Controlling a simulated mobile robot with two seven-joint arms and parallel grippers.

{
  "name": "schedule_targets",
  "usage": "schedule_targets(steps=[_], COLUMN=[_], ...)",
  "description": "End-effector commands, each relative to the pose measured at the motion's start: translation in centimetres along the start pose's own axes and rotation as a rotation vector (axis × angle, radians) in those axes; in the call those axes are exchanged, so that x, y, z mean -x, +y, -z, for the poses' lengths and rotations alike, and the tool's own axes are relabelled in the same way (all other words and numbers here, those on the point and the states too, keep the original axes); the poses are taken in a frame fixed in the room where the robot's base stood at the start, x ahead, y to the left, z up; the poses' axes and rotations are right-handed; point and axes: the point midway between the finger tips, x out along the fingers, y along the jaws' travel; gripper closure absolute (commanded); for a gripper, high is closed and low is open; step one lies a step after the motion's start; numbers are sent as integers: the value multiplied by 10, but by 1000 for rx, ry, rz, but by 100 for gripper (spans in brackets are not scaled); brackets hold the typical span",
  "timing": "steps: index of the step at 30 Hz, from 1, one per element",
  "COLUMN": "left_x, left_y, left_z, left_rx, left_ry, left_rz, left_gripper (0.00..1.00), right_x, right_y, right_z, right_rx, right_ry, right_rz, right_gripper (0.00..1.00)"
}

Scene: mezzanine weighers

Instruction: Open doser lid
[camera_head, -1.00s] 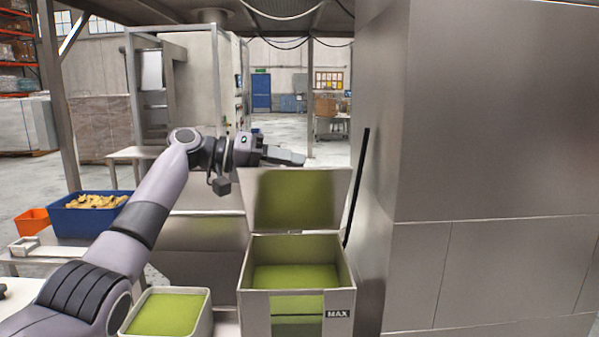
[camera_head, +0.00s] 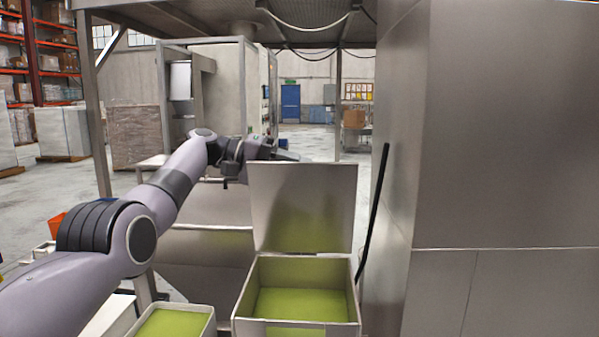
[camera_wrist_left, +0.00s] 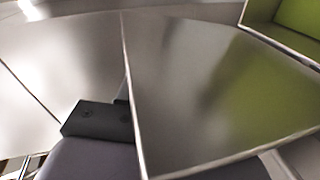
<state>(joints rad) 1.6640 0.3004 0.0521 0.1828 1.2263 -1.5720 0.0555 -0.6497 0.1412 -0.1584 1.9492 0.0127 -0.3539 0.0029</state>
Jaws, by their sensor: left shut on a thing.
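The doser is an open-topped metal box (camera_head: 243,300) with green material inside, low in the middle of the head view. Its flat metal lid (camera_head: 302,205) stands raised at the back of the box, with a faint green reflection on its inner face. The lid also fills much of the left wrist view (camera_wrist_left: 215,85). My left gripper (camera_head: 286,156) is at the lid's top edge, toward its left corner, and is shut on the lid. Its fingertips are partly hidden by the lid. My right gripper is not in view.
A pale tray of green material (camera_head: 172,322) stands left of the doser, below my left arm. A black bar (camera_head: 374,205) leans just right of the lid, beside a large metal cabinet wall (camera_head: 500,150). An orange bin (camera_head: 57,224) shows partly at the left.

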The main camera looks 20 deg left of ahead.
Motion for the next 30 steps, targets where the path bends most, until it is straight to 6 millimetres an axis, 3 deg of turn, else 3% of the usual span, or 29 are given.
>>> schedule_targets(steps=[21,22,23,24,30], left_x=[-1,-1,-1,-2,-2], left_y=[0,0,0,0,1], left_z=[-5,-5,-5,-5,-4], left_rx=[27,27,27,27,26], left_ry=[-25,-25,-25,-25,-24], left_rz=[2,2,2,2,1], left_gripper=[100,53,44,38,38], right_x=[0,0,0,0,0], right_y=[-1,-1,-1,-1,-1], right_z=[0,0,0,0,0], right_rx=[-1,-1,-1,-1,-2], right_ry=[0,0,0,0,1], right_rz=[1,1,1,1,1], right_gripper=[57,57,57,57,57])
